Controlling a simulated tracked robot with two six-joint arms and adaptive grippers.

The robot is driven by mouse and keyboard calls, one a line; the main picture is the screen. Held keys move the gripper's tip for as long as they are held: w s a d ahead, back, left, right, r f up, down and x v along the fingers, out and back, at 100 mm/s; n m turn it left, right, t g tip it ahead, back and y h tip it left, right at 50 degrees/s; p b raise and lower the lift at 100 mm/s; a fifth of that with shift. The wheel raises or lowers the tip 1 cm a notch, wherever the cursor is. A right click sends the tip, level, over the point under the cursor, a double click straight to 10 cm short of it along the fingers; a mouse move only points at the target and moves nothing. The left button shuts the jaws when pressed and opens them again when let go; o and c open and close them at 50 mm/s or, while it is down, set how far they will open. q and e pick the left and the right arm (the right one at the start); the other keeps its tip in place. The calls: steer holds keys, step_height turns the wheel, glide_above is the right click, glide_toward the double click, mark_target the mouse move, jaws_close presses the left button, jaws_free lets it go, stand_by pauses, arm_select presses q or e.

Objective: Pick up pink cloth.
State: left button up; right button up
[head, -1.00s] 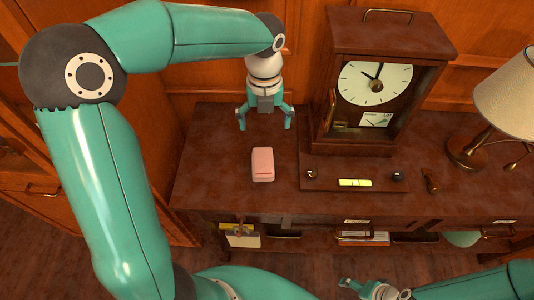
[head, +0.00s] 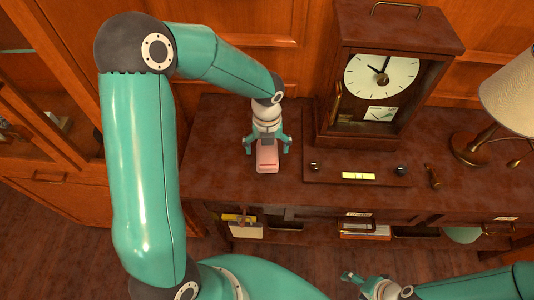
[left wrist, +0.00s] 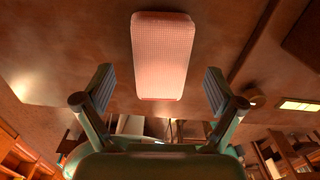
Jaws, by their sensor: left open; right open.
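The pink cloth (head: 267,161) is a small folded block lying on the dark wooden cabinet top. In the left wrist view the pink cloth (left wrist: 160,55) lies ahead of and between the fingers, with a gap on both sides. My left gripper (head: 267,146) is open above the cloth's far end, its fingers to either side and not closed on it. It also shows in the left wrist view (left wrist: 160,92). My right gripper (head: 362,287) is open and empty at the bottom of the head view, low in front of the cabinet.
A wooden clock (head: 382,80) stands right of the cloth on a base with a level gauge and knobs. A small wooden-handled tool (head: 434,176) and a lamp (head: 470,148) are further right. The cabinet top (head: 215,135) left of the cloth is clear.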

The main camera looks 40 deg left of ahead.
mark_target(267, 152)
arm_select(q)
step_height(267, 152, down, 3)
steer(key=shift+r, duration=0.2)
steer(key=c, duration=1.1)
steer(key=shift+c, duration=0.2)
steer(key=shift+r, duration=0.1)
step_height(267, 152, up, 20)
